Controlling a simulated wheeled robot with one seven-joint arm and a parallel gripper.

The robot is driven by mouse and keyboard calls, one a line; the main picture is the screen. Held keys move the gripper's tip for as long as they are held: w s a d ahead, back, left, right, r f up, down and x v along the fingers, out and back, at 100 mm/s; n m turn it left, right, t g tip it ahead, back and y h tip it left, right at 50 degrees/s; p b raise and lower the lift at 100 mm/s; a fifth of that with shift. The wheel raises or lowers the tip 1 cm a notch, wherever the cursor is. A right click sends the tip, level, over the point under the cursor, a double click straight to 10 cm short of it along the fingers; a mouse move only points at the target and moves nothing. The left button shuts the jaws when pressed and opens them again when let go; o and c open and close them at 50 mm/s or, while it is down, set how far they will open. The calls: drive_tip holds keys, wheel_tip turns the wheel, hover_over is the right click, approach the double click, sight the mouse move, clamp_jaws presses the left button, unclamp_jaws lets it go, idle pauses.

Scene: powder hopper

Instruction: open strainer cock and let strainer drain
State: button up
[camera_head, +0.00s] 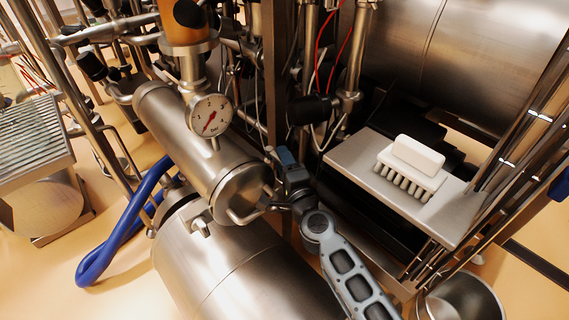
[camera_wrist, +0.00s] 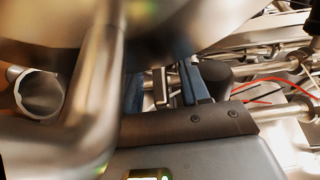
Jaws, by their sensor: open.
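The strainer (camera_head: 185,130) looks to be the tilted steel cylinder under the pressure gauge (camera_head: 209,116) in the head view. Its near end has a round cap (camera_head: 240,192) with a bar handle. A small steel fitting (camera_head: 201,227) shows below it; I cannot tell whether this is the cock. My gripper (camera_head: 280,163) is just right of the end cap, partly hidden by its own wrist. In the wrist view my gripper (camera_wrist: 162,88) shows blue fingers apart, with narrow metal parts visible between them; contact cannot be told. A blurred steel bar (camera_wrist: 95,95) passes close in front.
A steel shelf (camera_head: 345,155) at right bears a white brush (camera_head: 413,165). A blue hose (camera_head: 125,232) loops at left. A steel bucket (camera_head: 462,295) stands at bottom right. A steel drum (camera_head: 220,270) lies below the strainer. Posts and pipes crowd behind my gripper.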

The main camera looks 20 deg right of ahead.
clamp_jaws()
idle(0.4)
